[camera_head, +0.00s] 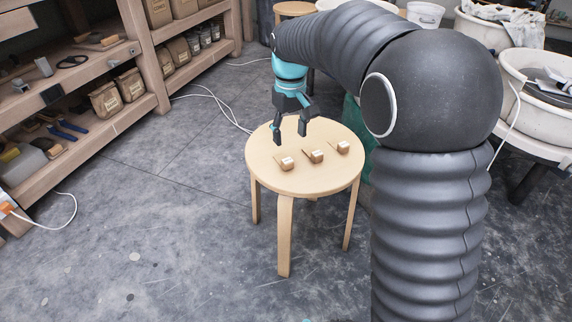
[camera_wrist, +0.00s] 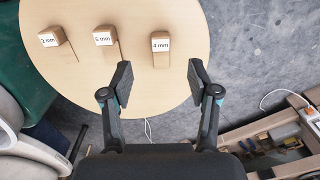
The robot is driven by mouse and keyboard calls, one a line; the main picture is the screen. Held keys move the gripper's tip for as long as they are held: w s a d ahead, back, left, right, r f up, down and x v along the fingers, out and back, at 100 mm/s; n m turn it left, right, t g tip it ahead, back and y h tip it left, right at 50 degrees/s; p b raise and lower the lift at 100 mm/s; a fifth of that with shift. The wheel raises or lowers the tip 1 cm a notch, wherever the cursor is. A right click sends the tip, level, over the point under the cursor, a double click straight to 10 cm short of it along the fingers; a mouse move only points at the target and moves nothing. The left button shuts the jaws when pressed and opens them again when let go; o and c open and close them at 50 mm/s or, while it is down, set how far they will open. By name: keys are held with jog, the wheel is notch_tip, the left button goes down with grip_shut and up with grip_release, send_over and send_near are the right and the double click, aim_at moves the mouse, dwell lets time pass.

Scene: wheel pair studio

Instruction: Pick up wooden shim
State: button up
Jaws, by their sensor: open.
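Three small wooden shims stand in a row on a round pale wooden stool. In the wrist view they carry white labels: the left shim (camera_wrist: 52,38) seems to read 3 mm, the middle shim (camera_wrist: 106,38) seems to read 6 mm, and the right shim (camera_wrist: 160,45) reads 4 mm. In the head view they show as a near shim (camera_head: 286,163), a middle shim (camera_head: 315,156) and a far shim (camera_head: 342,147). My gripper (camera_head: 290,134) is open and empty above the stool's left part, apart from the shims. In the wrist view its fingers (camera_wrist: 160,82) are spread, with the 4 mm shim beyond them.
The stool (camera_head: 300,185) has a bare top around the shims. Wooden shelves (camera_head: 130,85) with bags and tools line the left. White basins (camera_head: 535,95) stand at the right. White cables (camera_head: 215,100) lie on the grey floor (camera_head: 150,220), which is mostly clear.

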aim_at(289, 162)
notch_tip(289, 162, down, 10)
jog(key=shift+w+a+b, duration=0.1)
jog(key=shift+b, duration=0.8)
jog(key=c, duration=1.1)
jog(key=shift+o, duration=0.2)
jog(key=shift+r, duration=0.85)
notch_tip(289, 162, up, 3)
jog(key=shift+f+p, duration=0.15)
jog(key=shift+p, duration=0.4)
jog(key=s+d+r, duration=0.1)
jog(key=d+r, duration=0.2)
jog(key=d, duration=0.2)
jog(key=s+d+r+p, duration=0.1)
jog(key=d+r, duration=0.2)
jog(key=d, duration=0.3)
jog(key=shift+s+d+r, duration=0.2)
jog(key=shift+d+r, duration=0.05)
jog(key=shift+r, duration=0.1)
